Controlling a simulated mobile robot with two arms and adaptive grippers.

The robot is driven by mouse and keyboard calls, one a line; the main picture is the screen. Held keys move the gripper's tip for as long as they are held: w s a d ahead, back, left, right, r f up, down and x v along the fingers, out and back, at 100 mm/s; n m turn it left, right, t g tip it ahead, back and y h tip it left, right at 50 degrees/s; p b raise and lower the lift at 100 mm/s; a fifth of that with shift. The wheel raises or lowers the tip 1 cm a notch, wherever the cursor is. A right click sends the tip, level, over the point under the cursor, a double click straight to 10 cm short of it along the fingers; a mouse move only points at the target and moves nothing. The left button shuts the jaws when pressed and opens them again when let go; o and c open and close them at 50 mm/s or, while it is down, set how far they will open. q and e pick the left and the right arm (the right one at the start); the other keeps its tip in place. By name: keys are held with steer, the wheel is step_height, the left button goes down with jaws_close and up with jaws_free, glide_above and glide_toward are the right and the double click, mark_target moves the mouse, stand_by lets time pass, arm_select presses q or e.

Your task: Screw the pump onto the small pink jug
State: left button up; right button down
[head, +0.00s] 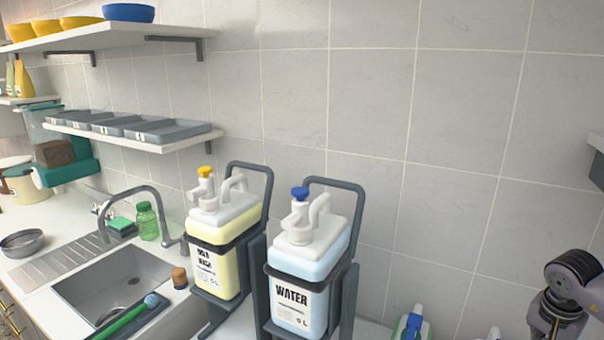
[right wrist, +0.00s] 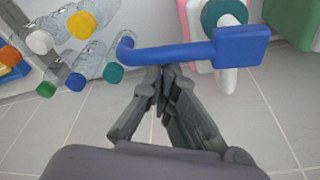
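In the right wrist view a blue pump head (right wrist: 228,46) with a long spout lies across the picture above my right gripper (right wrist: 161,72). The fingers are nearly together at the spout and look shut on it. A teal collar (right wrist: 222,12) shows beside the blue head. A pink and white shape (right wrist: 201,72), perhaps the small pink jug, shows partly behind the pump. In the head view only a sliver of pink (head: 494,333) shows at the bottom edge. Part of my right arm is at the right edge there. My left gripper is out of view.
A water jug (head: 291,302) and a yellow jug (head: 217,267) stand in dark racks beside the sink (head: 128,282). Several capped bottles (right wrist: 83,25) lie at upper left in the wrist view. Shelves (head: 112,38) hang at left.

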steer(key=shift+s, duration=0.1)
stand_by(0.3)
steer(key=shift+s+a, duration=0.3)
steer(key=shift+s, duration=0.35)
steer(key=shift+s+a, duration=0.15)
steer(key=shift+s, duration=0.2)
steer(key=shift+s+a, duration=0.2)
steer(key=shift+s, duration=0.05)
steer(key=shift+s+a, duration=0.45)
steer(key=shift+s, duration=0.05)
stand_by(0.4)
